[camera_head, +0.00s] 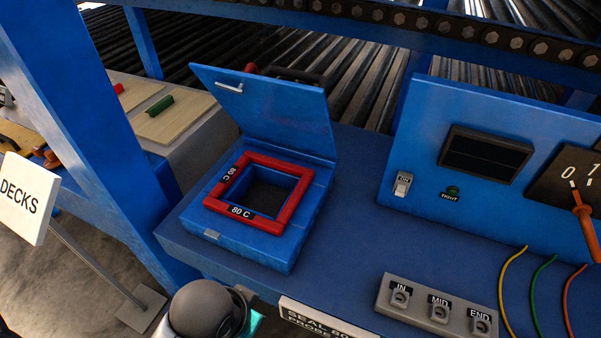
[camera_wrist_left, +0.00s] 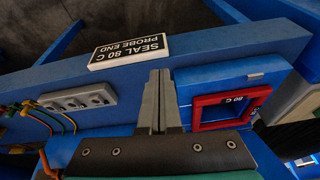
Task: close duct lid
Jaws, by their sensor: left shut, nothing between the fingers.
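The blue duct lid (camera_head: 275,115) stands raised on its rear hinge, leaning back, with a small pale handle (camera_head: 229,87) near its upper left corner. Below it the blue duct box (camera_head: 245,238) is open. A red seal frame (camera_head: 288,210) marked 80 C rings its dark square opening; it also shows in the left wrist view (camera_wrist_left: 197,115). My left gripper (camera_wrist_left: 159,75) is shut and empty, near the bench front beside the box. In the head view only part of my left wrist shows at the bottom edge. The lid cannot be made out in the wrist view.
A grey button box (camera_head: 436,306) marked IN, MID, END and several coloured wires lie to the right. A blue panel (camera_head: 425,130) with a switch stands behind. A blue post (camera_head: 110,150) rises left of the box. The bench (camera_head: 345,225) right of the box is clear.

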